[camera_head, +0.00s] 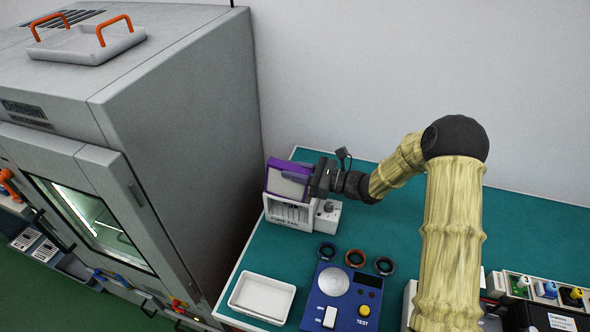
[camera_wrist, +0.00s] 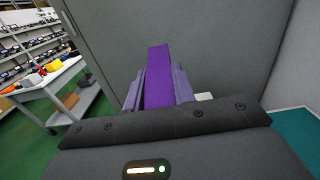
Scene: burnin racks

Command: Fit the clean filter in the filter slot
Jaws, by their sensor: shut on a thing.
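My gripper (camera_head: 312,181) is shut on a filter with a purple frame and a pale face (camera_head: 286,184), at the back left of the green bench. In the wrist view the purple edge of the filter (camera_wrist: 158,78) stands between my two fingers. The filter is upright, slightly tilted, right at the top of the white fume fan unit (camera_head: 288,215), which has a slatted front. The filter slot itself is hidden by the filter and gripper, so I cannot tell whether the filter's lower edge is inside it.
A large grey oven cabinet (camera_head: 185,120) stands close to the left of the fan. The back right of the bench is clear.

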